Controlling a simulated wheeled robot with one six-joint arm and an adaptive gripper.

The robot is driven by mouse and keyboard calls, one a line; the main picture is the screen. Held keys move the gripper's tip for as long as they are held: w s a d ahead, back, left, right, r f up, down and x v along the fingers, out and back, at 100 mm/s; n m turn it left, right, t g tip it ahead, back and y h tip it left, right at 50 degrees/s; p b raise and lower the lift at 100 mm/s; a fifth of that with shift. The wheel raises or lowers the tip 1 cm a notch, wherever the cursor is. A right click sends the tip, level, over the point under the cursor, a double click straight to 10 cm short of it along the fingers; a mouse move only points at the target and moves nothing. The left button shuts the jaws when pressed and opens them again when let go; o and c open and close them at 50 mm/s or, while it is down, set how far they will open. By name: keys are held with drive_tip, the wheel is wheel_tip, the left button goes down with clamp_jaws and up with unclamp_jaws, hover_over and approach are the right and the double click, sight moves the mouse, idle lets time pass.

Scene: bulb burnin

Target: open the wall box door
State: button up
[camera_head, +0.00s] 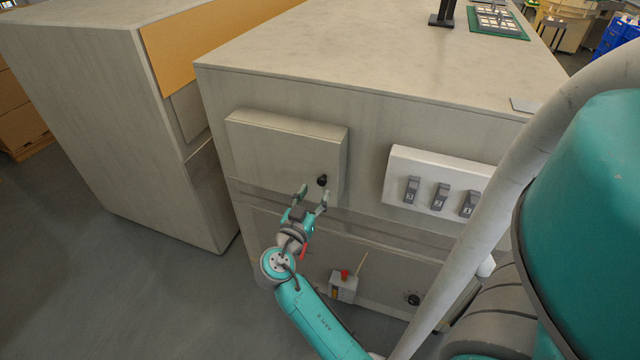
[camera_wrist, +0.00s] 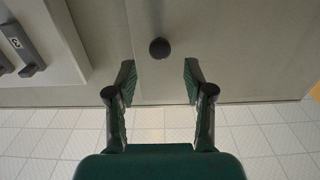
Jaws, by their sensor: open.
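The wall box (camera_head: 285,150) is a pale grey box on the side of the large cabinet, and its door looks shut. Its round black knob (camera_head: 322,180) is near the lower right corner of the door. In the wrist view the knob (camera_wrist: 160,48) is ahead of my fingers, about midway between them. My gripper (camera_head: 314,194) is open and empty, just below and in front of the knob. In the wrist view the two fingers of my gripper (camera_wrist: 160,82) are apart, and nothing is between the tips.
A white panel with several grey numbered switches (camera_head: 440,197) is right of the wall box; it also shows in the wrist view (camera_wrist: 28,45). Below are a small box with a red button (camera_head: 343,284) and a dark knob (camera_head: 413,299). Another cabinet (camera_head: 100,110) stands left. Floor at left is clear.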

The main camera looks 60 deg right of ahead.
sight(321, 182)
drive_tip(key=shift+w+d, duration=0.2)
drive_tip(key=shift+d, duration=2.25)
clamp_jaws()
